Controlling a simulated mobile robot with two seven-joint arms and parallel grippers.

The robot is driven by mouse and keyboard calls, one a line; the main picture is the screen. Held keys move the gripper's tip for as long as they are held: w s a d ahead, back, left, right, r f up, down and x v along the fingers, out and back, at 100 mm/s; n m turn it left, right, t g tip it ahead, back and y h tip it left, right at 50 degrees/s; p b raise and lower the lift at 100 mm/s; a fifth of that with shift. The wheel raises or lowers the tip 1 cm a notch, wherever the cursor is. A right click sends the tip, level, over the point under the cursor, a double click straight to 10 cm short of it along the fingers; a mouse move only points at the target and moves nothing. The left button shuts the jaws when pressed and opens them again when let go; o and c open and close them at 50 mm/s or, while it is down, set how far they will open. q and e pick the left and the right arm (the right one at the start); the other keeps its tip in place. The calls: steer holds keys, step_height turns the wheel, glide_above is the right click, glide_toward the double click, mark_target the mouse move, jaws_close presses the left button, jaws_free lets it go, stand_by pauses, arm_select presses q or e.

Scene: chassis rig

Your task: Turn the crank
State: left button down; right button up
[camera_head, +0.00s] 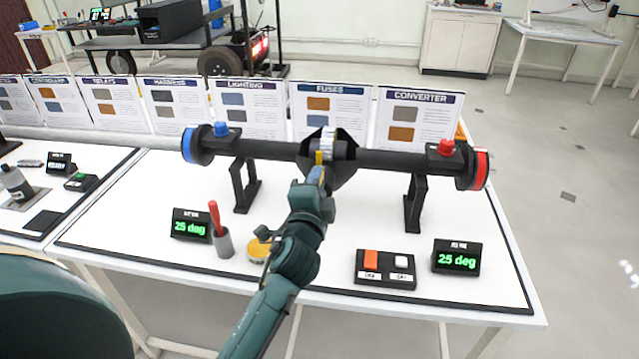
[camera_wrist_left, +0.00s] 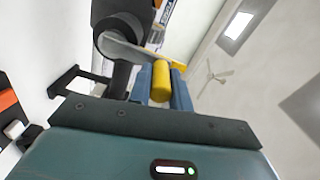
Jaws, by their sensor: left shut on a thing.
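The crank shows in the head view as a metal arm at the middle of a black axle (camera_head: 270,150), with a yellow handle (camera_head: 319,157). The axle lies level on two black stands, with a blue end on the left and a red end on the right. My left gripper (camera_head: 317,174) is at the crank, in front of the axle's middle. In the left wrist view its blue fingers (camera_wrist_left: 163,88) are shut on the yellow handle (camera_wrist_left: 160,80), and the grey crank arm (camera_wrist_left: 130,48) runs left from it. My right gripper is not in view.
Two displays read 25 deg, one at left (camera_head: 190,226) and one at right (camera_head: 457,258). A switch box (camera_head: 386,268), a cup with a red-handled tool (camera_head: 222,243) and a yellow round item (camera_head: 259,249) stand on the white table. Posters (camera_head: 247,110) line the back.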

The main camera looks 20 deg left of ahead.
arm_select(q)
steer(key=shift+a+r, duration=0.1)
stand_by(0.3)
steer(key=c, duration=1.3)
jaws_free()
